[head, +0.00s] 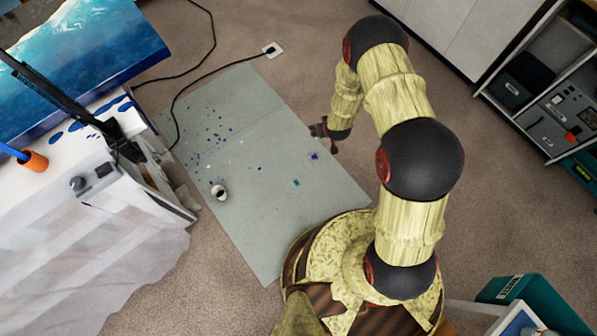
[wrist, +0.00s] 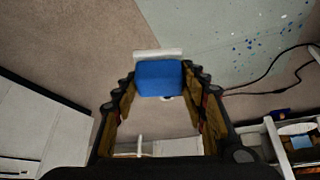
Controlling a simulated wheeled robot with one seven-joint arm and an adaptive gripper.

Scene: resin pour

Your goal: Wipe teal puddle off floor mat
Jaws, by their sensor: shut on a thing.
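The grey-green floor mat (head: 262,215) lies on the carpet and carries many small specks and spots. A small teal spot (head: 296,182) is on its right half, with a purple spot (head: 314,155) nearby. My gripper (head: 325,134) is near the mat's right edge, above and to the right of the teal spot in the head view. In the wrist view my gripper (wrist: 160,88) is shut on a blue block with a white layer (wrist: 160,78), which looks like a sponge. The mat (wrist: 205,25) shows beyond it. The teal spot cannot be made out there.
Black cables (head: 176,107) run over the mat's upper left corner to a floor socket (head: 271,50). A cloth-draped table (head: 90,230) is at left, shelves (head: 545,95) at right.

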